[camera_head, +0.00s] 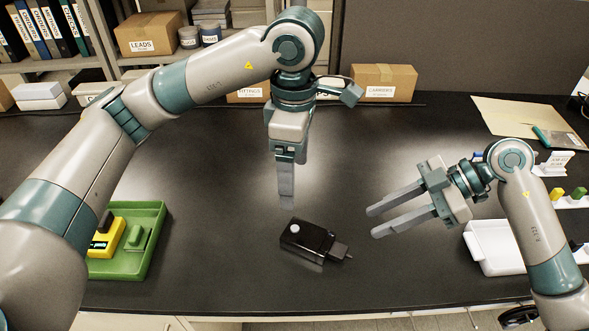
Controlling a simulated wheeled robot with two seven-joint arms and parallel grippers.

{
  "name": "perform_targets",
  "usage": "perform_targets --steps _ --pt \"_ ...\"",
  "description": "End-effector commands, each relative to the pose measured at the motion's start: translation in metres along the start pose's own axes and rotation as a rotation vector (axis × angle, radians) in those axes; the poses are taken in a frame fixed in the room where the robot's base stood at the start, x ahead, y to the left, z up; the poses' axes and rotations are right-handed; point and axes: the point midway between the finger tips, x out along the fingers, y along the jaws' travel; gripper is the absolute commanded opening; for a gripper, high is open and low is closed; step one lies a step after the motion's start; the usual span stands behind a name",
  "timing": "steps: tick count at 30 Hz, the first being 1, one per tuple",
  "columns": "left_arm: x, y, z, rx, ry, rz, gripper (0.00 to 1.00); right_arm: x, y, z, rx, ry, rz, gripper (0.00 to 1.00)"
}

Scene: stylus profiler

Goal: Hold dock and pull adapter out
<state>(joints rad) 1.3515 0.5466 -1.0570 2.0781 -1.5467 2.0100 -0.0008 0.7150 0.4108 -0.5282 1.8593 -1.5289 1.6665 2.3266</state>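A small black dock (303,238) with a white round button on top lies on the dark bench, near the middle front. A dark adapter (337,254) sits at its right end and juts out toward the lower right. My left gripper (286,198) points down, above and behind the dock and apart from it. Its fingers line up in this view, so the gap between them is hidden. My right gripper (374,222) is open and empty, to the right of the adapter and apart from it, with its fingers pointing left.
A green tray (150,254) with a yellow device (106,240) stands at the left. A white tray (490,248) lies at the right, partly behind my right arm. Cardboard boxes (385,82) line the back. The bench around the dock is clear.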

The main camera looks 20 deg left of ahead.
Motion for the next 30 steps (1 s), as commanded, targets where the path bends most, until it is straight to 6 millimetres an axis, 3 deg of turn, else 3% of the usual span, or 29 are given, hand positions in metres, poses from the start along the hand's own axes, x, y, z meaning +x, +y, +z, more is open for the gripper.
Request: perform_targets --steps 11,30 --pt "0.014 0.0 0.0 0.0 -0.001 -0.002 0.83 0.0 0.0 0.0 0.0 0.0 0.0 0.31" --pt "0.111 -0.001 0.0 -0.001 -0.002 -0.005 0.83 0.0 0.0 0.0 0.0 0.0 0.0 0.31"
